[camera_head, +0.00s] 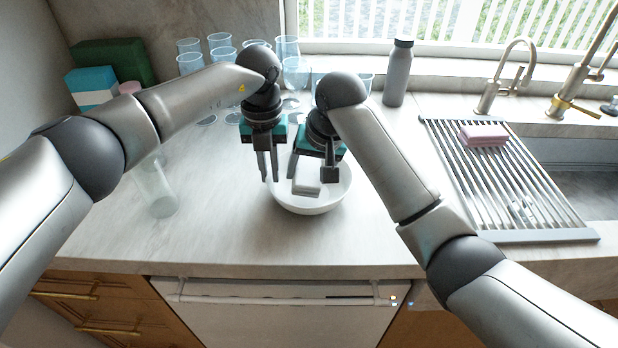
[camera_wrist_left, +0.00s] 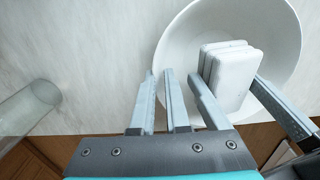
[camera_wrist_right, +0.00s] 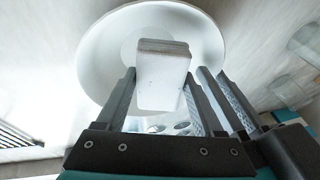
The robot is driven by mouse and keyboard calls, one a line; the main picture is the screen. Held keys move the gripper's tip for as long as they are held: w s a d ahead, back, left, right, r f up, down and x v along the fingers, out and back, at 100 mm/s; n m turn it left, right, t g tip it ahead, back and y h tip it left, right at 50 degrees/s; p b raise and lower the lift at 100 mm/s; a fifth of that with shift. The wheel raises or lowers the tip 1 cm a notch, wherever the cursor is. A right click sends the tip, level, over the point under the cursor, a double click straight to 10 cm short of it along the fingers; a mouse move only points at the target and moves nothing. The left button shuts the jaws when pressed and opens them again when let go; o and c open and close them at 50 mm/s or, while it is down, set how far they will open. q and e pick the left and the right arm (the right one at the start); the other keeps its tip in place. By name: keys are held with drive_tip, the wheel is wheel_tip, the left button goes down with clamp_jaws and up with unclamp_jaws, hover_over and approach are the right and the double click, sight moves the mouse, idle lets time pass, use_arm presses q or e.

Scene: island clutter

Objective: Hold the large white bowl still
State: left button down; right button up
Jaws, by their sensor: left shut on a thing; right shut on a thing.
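The large white bowl (camera_head: 308,207) stands on the counter near its front edge. My left gripper (camera_head: 269,177) is shut on its left rim, with fingers on either side of the wall in the left wrist view (camera_wrist_left: 160,76). The bowl fills much of that view (camera_wrist_left: 185,42) and shows in the right wrist view (camera_wrist_right: 98,60). My right gripper (camera_head: 307,178) is shut on a white layered block (camera_head: 306,187), like a sponge, over the bowl. The block lies between its fingers in the right wrist view (camera_wrist_right: 162,80). Whether the block touches the bowl, I cannot tell.
Several clear glasses (camera_head: 190,63) stand behind my arms; another glass (camera_head: 157,190) is at left. A grey bottle (camera_head: 397,75) stands by the window. Boxes (camera_head: 92,87) stand back left.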

use_arm(q)
drive_tip(key=shift+s+a+f, duration=0.1)
drive_tip(key=shift+f, duration=0.1)
use_arm(e)
drive_tip(key=shift+r, duration=2.45)
use_arm(q)
drive_tip(key=c, duration=0.8)
unclamp_jaws()
drive_tip(key=shift+c, duration=0.2)
use_arm(e)
drive_tip(key=shift+a, duration=0.1)
use_arm(q)
drive_tip(key=shift+r, duration=0.1)
drive_tip(key=shift+r, duration=0.1)
drive_tip(key=shift+r, duration=0.3)
wheel_tip(320, 180, up, 11)
drive_tip(key=shift+r, duration=0.15)
wheel_tip(320, 180, up, 6)
